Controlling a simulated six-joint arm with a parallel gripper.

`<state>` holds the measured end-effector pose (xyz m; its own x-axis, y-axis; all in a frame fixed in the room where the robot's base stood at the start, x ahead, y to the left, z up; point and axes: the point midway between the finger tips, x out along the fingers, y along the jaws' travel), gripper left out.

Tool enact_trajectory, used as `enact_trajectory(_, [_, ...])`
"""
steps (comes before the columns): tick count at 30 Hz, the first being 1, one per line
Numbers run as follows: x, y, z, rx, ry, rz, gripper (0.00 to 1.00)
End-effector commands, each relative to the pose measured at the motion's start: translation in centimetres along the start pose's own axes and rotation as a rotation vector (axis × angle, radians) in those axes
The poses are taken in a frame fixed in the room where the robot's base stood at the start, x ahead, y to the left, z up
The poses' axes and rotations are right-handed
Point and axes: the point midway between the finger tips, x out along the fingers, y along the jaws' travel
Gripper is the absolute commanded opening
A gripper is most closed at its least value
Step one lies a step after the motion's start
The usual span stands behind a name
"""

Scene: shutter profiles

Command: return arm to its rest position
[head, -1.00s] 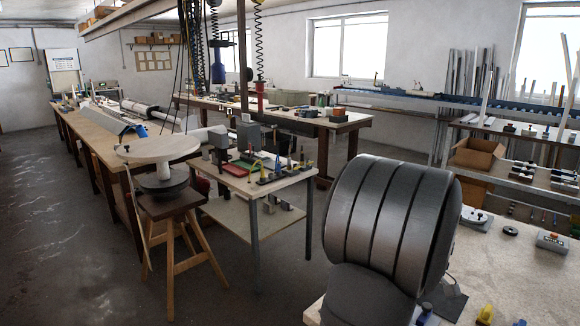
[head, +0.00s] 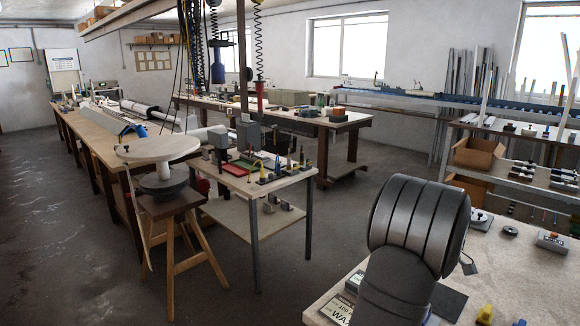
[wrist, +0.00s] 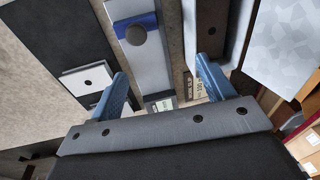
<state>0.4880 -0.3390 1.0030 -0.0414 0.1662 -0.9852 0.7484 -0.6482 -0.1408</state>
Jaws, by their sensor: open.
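My gripper (wrist: 161,75) shows in the wrist view with its two blue fingers spread apart and nothing between them in contact. Beyond the fingers is a grey bar (wrist: 149,75) with a blue band and a dark round knob; it appears apart from the fingers. In the head view my arm shows as a grey ribbed link at the lower right, above the near bench (head: 515,285). My gripper is hidden in the head view.
Printed labels (head: 338,309) and a dark mat (head: 448,303) lie on the near bench. A yellow item (head: 485,314) and a small grey box (head: 553,242) are at its right. A cardboard box (head: 478,153) stands on the shelving behind. Open floor lies left of the bench.

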Motion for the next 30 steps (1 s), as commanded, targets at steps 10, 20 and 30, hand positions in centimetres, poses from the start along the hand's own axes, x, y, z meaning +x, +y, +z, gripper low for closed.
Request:
enact_trajectory(10, [3.9,2.4,-5.4,-0.002,-0.001,-0.002,0.74])
enact_trajectory(20, [7.0,3.3,-6.5,0.001,-0.001,0.000,0.74])
enact_trajectory(30, [7.3,3.4,-6.5,0.001,-0.001,0.002,0.74])
